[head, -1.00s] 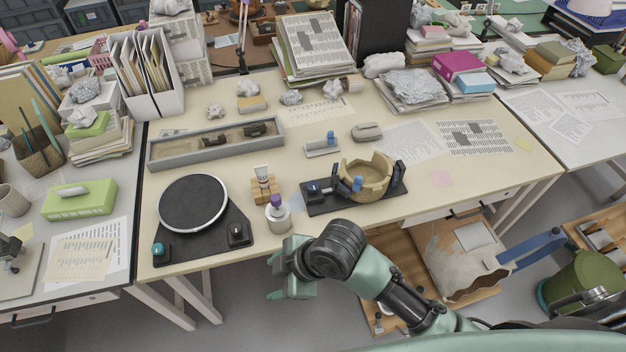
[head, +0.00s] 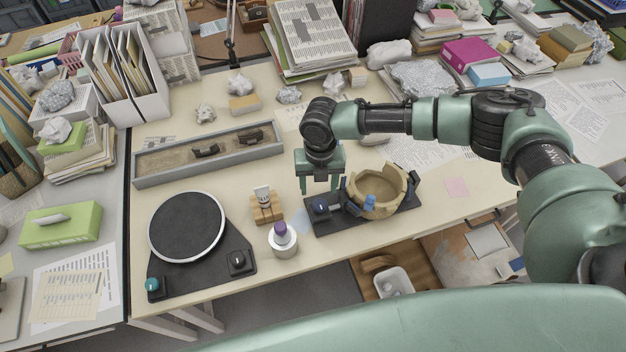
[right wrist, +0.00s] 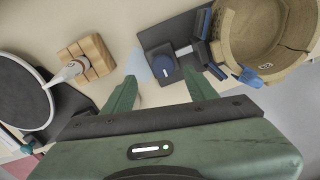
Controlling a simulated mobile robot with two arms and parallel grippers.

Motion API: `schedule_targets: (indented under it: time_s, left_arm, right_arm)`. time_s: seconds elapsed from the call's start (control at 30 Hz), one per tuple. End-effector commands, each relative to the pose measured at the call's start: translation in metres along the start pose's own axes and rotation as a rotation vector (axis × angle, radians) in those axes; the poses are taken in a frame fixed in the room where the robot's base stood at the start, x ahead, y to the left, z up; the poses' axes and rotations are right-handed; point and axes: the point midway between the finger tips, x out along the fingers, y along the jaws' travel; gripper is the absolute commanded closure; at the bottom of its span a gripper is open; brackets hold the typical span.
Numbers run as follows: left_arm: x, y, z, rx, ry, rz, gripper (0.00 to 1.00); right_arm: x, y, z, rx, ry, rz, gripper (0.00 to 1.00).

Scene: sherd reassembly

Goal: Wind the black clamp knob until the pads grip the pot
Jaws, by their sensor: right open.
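The tan pot (head: 376,192), a bowl with a broken, jagged rim, sits in a clamp on a dark base plate (head: 340,222). Dark upright pads stand at its left and right sides. My right gripper (head: 319,187) is open and empty above and just behind the knob. In the right wrist view the knob (right wrist: 160,64) lies ahead of the gap between the fingertips (right wrist: 160,88), untouched. Whether the pads touch the pot is unclear. My left gripper is out of view.
A wooden block stand (head: 266,207) and a purple-capped jar (head: 282,240) stand left of the clamp. A round turntable (head: 187,226) is farther left. A long grey tray (head: 210,153) lies behind. Blue pieces (head: 370,203) sit at the pot's front.

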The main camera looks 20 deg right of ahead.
Motion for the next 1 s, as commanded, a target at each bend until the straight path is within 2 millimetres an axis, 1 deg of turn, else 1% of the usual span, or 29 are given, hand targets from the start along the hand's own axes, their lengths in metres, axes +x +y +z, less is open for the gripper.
schedule_targets:
  time_s: [0.03, 0.1, 0.17, 0.4, 0.5, 0.57, 0.6, 0.8, 0.87, 0.93, 0.97, 1.0]
  left_arm:
    - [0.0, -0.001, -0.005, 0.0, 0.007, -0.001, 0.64]
    - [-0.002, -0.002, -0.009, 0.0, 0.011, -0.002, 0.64]
    - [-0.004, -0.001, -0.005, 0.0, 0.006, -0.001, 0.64]
    - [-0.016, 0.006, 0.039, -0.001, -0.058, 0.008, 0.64]
    - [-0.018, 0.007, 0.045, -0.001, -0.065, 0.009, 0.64]
    - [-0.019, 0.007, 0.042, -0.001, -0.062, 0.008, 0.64]
    - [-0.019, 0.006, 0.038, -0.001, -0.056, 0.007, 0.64]
    - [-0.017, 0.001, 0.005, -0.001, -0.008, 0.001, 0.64]
    - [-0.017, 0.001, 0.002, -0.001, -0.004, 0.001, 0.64]
    - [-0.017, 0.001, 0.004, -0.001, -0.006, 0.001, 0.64]
    - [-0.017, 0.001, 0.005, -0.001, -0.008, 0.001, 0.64]
    - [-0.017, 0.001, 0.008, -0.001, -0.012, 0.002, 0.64]
  right_arm:
    - [0.0, -0.003, 0.003, -0.003, -0.001, -0.005, 0.43]
    - [0.004, -0.004, 0.003, -0.007, 0.0, -0.007, 0.43]
    - [0.01, -0.004, 0.003, -0.006, 0.001, -0.008, 0.43]
    - [0.049, -0.004, 0.003, -0.006, 0.0, -0.008, 0.43]
    - [0.062, -0.003, 0.003, -0.006, 0.0, -0.006, 0.43]
    - [0.069, -0.004, 0.003, -0.005, 0.0, -0.006, 0.43]
    - [0.071, -0.003, 0.003, -0.005, -0.001, -0.006, 0.43]
    - [0.077, -0.003, 0.003, -0.006, -0.002, -0.004, 0.43]
    - [0.077, -0.003, 0.003, -0.006, -0.002, -0.004, 0.43]
    - [0.077, -0.003, 0.003, -0.006, -0.002, -0.004, 0.43]
    - [0.077, -0.003, 0.003, -0.006, -0.002, -0.004, 0.48]
    - [0.077, -0.003, 0.003, -0.006, -0.002, -0.004, 0.59]
